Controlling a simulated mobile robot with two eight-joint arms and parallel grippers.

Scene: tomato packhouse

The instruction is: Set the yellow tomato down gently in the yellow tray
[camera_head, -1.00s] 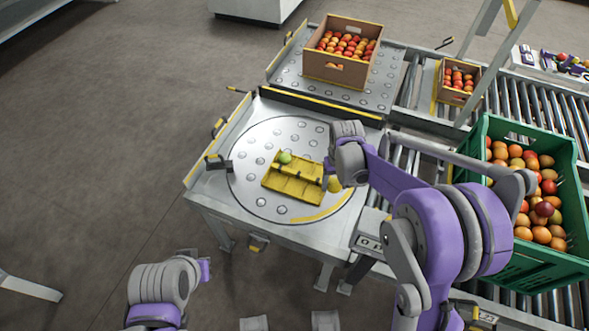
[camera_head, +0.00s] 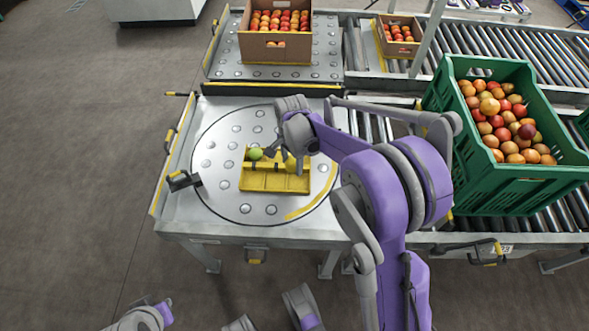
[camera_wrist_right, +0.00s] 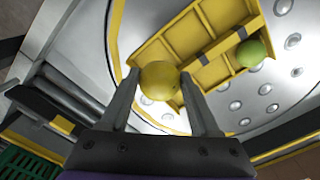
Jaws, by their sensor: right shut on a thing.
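The yellow tray (camera_head: 275,182) lies on the round turntable plate, with dividers across it. It also shows in the wrist view (camera_wrist_right: 207,73). My right gripper (camera_wrist_right: 158,90) is shut on the yellow tomato (camera_wrist_right: 159,82), with one finger on each side. In the head view the yellow tomato (camera_head: 290,165) shows below my right wrist, over the back right part of the tray. I cannot tell whether it touches the tray. A green tomato (camera_head: 255,154) sits in the tray's back left part. Part of my left arm shows at the bottom left; its gripper is out of view.
The metal table (camera_head: 180,212) has black-and-yellow clamp handles (camera_head: 183,180) on its left side. A cardboard box (camera_head: 262,48) of tomatoes stands behind. A green crate (camera_head: 500,185) of tomatoes is on the right rollers. The plate left of the tray is clear.

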